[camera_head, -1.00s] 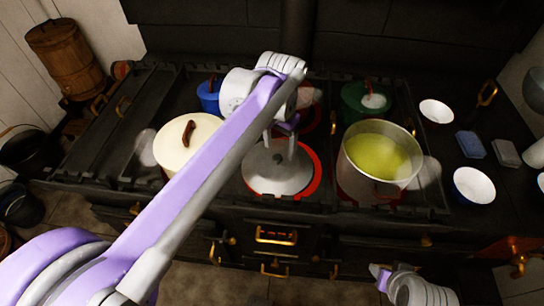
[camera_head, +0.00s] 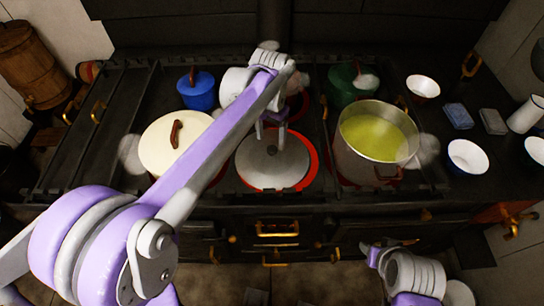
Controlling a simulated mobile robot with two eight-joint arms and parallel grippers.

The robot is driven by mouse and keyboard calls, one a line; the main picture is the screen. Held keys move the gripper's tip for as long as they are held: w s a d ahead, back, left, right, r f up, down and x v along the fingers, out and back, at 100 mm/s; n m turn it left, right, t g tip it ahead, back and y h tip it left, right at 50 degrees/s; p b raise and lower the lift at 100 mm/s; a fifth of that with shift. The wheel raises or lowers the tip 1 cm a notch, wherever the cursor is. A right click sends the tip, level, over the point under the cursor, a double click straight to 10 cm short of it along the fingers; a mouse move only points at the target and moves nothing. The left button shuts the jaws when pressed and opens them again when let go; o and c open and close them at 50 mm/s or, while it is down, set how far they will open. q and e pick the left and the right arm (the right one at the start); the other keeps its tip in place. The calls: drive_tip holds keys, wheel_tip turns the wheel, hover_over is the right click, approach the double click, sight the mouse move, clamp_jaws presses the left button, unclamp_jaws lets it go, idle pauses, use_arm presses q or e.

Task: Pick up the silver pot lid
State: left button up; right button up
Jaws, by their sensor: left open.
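The silver pot lid (camera_head: 265,174) is a round grey disc with a small dark knob, lying on a red-rimmed pot (camera_head: 314,169) in the middle of the stove. My left arm reaches across from the left. Its gripper (camera_head: 271,139) is open, with its fingers pointing down at the lid's knob, one to each side in the picture. I cannot tell whether the fingers touch the lid. My right gripper (camera_head: 388,247) is at the lower right, in front of the stove and away from the lid; its jaw opening is not clear.
A cream lidded pot (camera_head: 158,148) stands left of the lid, partly behind my left arm. A large pot of yellow-green liquid (camera_head: 378,137) stands close on the right. A blue pot (camera_head: 198,94) and a green pot (camera_head: 346,88) stand behind. White bowls (camera_head: 468,157) are farther right.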

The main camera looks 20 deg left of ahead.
sight(272, 148)
use_arm(q)
drive_tip(key=f, duration=0.4)
drive_tip(key=shift+w+d+f, duration=0.15)
drive_tip(key=shift+d+f, duration=0.05)
drive_tip(key=shift+f, duration=0.2)
clamp_jaws()
idle(1.0)
